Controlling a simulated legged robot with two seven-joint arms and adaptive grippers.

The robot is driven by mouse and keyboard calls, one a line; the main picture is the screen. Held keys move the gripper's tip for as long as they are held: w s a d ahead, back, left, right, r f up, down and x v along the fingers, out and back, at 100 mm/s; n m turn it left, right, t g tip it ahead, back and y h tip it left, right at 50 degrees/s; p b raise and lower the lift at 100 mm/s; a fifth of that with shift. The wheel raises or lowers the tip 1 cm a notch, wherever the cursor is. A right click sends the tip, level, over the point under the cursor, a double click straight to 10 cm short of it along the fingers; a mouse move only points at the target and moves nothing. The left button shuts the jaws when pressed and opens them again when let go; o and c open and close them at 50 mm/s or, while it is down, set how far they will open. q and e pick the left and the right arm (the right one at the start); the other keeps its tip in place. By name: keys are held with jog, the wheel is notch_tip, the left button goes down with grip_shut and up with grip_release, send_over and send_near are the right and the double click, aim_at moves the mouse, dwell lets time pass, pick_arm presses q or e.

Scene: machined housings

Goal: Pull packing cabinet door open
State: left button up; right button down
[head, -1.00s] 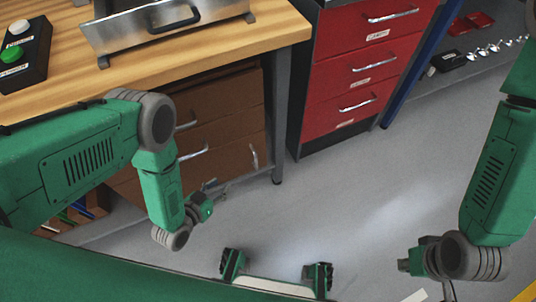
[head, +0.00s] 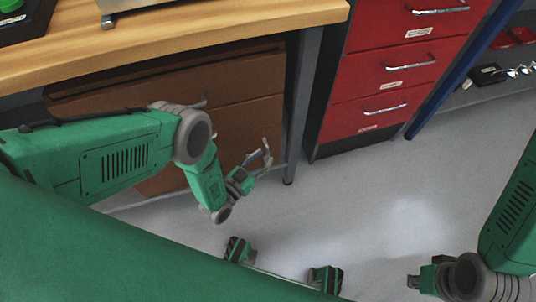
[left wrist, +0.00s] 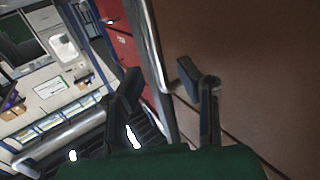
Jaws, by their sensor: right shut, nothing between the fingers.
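The brown packing cabinet (head: 235,118) stands under the wooden bench, and its front looks closed in the head view. I cannot tell whether a finger touches the bar. My right gripper (head: 414,282) is shut and empty, low at the right over the floor.
A wooden bench top (head: 220,30) lies above the cabinet, with a grey bench leg (head: 300,105) just right of my left gripper. A red drawer cabinet (head: 400,75) stands beyond it. A blue post (head: 455,80) and shelves are farther right. The grey floor (head: 350,200) is clear.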

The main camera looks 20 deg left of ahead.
pick_arm(q)
jog(key=x, duration=0.2)
jog(key=shift+w+d, duration=0.15)
jog(key=shift+w, duration=0.1)
grip_shut()
